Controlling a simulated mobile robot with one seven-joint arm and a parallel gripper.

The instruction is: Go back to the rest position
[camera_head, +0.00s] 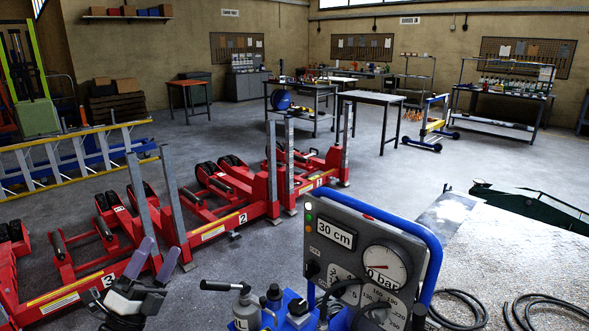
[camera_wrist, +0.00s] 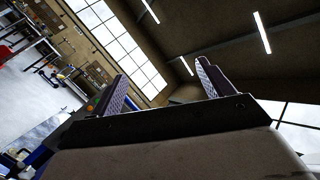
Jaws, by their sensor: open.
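My gripper (camera_head: 157,254) is at the lower left of the head view, raised in front of the red lifting units, with its two fingers pointing up and apart. In the wrist view my gripper (camera_wrist: 162,78) shows both ribbed fingers spread, with nothing between them. The wrist camera is tilted and looks mostly at the ceiling lights and windows. A grey control panel (camera_head: 345,247) in a blue frame stands right of the gripper, clear of it. It shows a "30 cm" display and a gauge (camera_head: 385,266) reading "0 bar".
Red numbered lifting units (camera_head: 215,230) stand at left, with a yellow-railed ladder (camera_head: 75,150) behind. Black hoses (camera_head: 535,310) and a dark green jack-like part (camera_head: 530,205) lie at right. Worktables (camera_head: 370,98) stand further back. The middle floor (camera_head: 400,180) is clear.

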